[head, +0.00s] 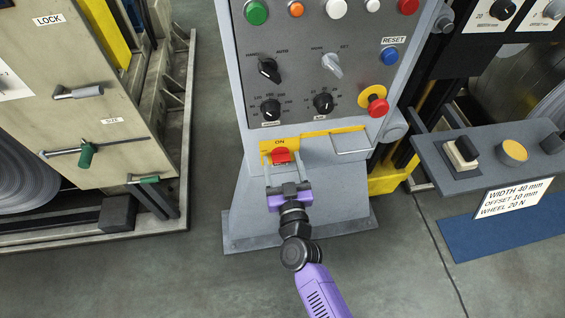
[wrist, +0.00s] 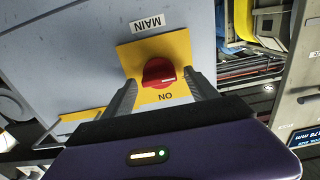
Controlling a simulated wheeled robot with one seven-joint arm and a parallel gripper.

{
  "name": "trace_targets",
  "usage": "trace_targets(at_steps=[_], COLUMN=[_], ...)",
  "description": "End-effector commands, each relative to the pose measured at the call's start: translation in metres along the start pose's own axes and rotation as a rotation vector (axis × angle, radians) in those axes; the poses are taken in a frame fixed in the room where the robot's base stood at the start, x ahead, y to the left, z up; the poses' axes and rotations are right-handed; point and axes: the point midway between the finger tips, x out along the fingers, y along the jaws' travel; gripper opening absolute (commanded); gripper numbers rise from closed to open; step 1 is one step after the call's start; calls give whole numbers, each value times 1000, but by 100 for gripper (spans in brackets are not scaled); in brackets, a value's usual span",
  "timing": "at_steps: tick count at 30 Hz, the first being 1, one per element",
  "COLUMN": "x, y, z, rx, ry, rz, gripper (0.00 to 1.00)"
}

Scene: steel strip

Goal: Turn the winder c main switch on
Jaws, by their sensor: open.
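The main switch is a red rotary knob (head: 281,156) on a yellow plate (wrist: 183,48) low on the grey control cabinet. The word ON shows on the plate, and a MAIN label (wrist: 147,23) shows upside down in the wrist view. The knob (wrist: 157,72) has a raised grip with a small pale mark toward its right side in the wrist view. My gripper (head: 281,161) is open, with one finger on each side of the knob. It also shows in the wrist view (wrist: 161,86). Whether the fingers touch the knob I cannot tell.
Above the switch is the cabinet's panel (head: 315,95) with black selectors, coloured buttons and a red emergency stop (head: 377,104). A beige machine (head: 95,130) with handles stands at left. A grey shelf with controls (head: 470,185) juts out at right. Floor in front is clear.

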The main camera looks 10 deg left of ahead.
Motion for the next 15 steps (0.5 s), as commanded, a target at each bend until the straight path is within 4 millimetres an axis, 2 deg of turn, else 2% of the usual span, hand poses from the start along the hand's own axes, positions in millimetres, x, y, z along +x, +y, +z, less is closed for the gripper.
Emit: trace_targets(at_steps=[2,11,15], x=[0,0,0], y=[0,0,0], z=[0,0,0], rx=[0,0,5], ry=[0,0,0], rz=[0,0,1], gripper=[65,6,5])
